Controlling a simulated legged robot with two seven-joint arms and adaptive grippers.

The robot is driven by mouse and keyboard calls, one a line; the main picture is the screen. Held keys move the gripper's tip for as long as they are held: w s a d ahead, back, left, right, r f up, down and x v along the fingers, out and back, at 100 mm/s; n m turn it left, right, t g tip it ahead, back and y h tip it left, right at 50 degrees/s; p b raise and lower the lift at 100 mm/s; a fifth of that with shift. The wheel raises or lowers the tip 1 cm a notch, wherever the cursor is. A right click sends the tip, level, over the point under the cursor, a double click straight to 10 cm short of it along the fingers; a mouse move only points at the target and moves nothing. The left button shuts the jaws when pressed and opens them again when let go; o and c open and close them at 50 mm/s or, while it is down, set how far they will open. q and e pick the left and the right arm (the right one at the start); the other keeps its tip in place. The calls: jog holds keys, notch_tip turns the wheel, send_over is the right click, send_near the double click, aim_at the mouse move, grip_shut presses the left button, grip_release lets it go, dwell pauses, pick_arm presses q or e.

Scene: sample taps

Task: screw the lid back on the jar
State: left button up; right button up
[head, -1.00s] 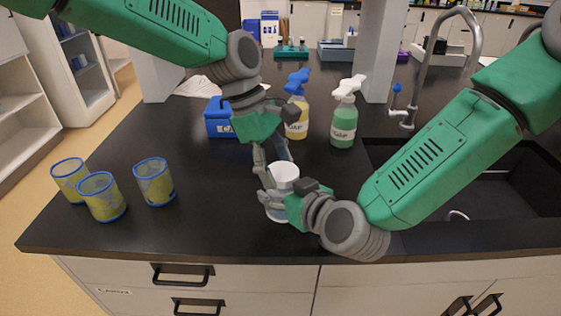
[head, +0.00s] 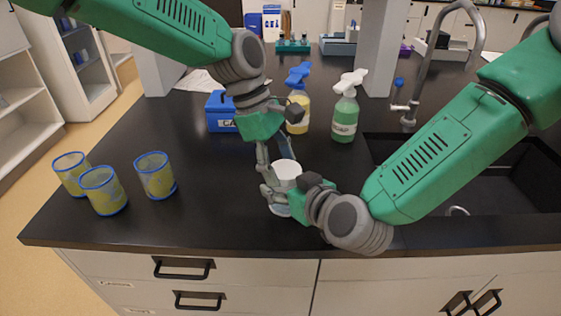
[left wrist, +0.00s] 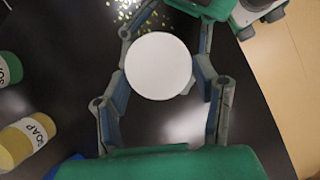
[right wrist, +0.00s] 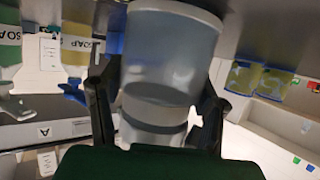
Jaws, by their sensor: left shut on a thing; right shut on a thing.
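The round white lid (head: 287,169) is on top of the jar (head: 281,209), near the counter's front edge. My left gripper (head: 276,165) comes down from above and is shut on the lid. The left wrist view shows the lid (left wrist: 158,66) face-on between the fingers. My right gripper (head: 288,194) reaches in from the right and is shut on the jar, low over the counter. The translucent jar (right wrist: 168,65) fills the middle of the right wrist view between the dark fingers. I cannot tell how tightly the lid sits, as fingers hide the joint.
Three yellow cups with blue rims (head: 104,190) stand at the left. A blue box (head: 220,112), a yellow soap bottle (head: 298,108) and a green soap bottle (head: 345,116) stand behind the jar. A sink (head: 480,180) is at the right. The counter (head: 215,215) between cups and jar is clear.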

pick_arm(q)
jog(key=m, duration=0.1)
jog(key=m+g, duration=0.1)
jog(key=m, duration=0.1)
jog(key=shift+w+d+f+y, duration=0.15)
jog(key=shift+w+y, duration=0.05)
jog(key=shift+y, duration=0.1)
jog(key=m, duration=0.1)
jog(key=m+y, duration=0.1)
jog(key=m, duration=0.1)
jog(key=m+g, duration=0.1)
jog(key=m, duration=0.1)
jog(key=shift+w+d+y, duration=0.25)
jog(key=shift+y, duration=0.05)
jog(key=m, duration=0.1)
jog(key=m+y, duration=0.1)
jog(key=m, duration=0.3)
jog(key=shift+d+g+y, duration=0.25)
jog(key=shift+g+y, duration=0.05)
jog(key=shift+y, duration=0.1)
jog(key=shift+c, duration=0.2)
jog(key=m+y, duration=0.1)
jog(key=m, duration=0.2)
jog(key=o, duration=0.7)
